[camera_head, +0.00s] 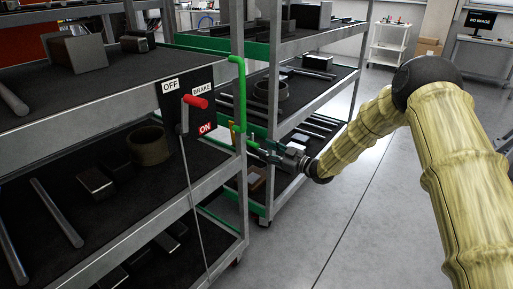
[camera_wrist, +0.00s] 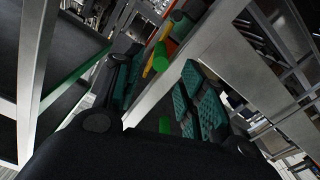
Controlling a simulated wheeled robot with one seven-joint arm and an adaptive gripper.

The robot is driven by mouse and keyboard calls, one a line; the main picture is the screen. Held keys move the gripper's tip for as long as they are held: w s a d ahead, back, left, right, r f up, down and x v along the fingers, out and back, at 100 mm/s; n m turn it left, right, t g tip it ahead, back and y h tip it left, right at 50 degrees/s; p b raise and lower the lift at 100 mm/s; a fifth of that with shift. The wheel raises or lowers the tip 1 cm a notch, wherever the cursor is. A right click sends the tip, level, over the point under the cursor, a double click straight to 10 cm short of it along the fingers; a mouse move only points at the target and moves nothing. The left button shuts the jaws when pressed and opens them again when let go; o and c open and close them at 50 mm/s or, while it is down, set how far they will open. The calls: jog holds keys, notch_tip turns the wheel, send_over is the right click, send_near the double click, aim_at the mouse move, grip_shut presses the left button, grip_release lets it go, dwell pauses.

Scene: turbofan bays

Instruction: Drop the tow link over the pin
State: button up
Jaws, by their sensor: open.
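A green bent rod (camera_head: 239,92) stands along the corner post of the near cart, its top hooked over toward the shelf. A short green bar (camera_head: 251,143) and a yellow piece (camera_head: 233,132) sit at the post below it; I cannot tell for sure which of these is the tow link or the pin. My gripper (camera_head: 265,150) is beside the post at the end of the green bar, with its jaws apart. In the wrist view a green cylinder (camera_wrist: 160,56) and the yellow piece (camera_wrist: 148,69) show beyond the open teal-padded fingers (camera_wrist: 160,95). Contact is unclear.
A second cart (camera_head: 310,48) with loaded shelves stands close behind. Grey floor (camera_head: 330,200) is open to the right of the carts.

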aim_at(256, 146)
jog(key=shift+x, duration=3)
jog(key=shift+c, duration=0.2)
grip_shut()
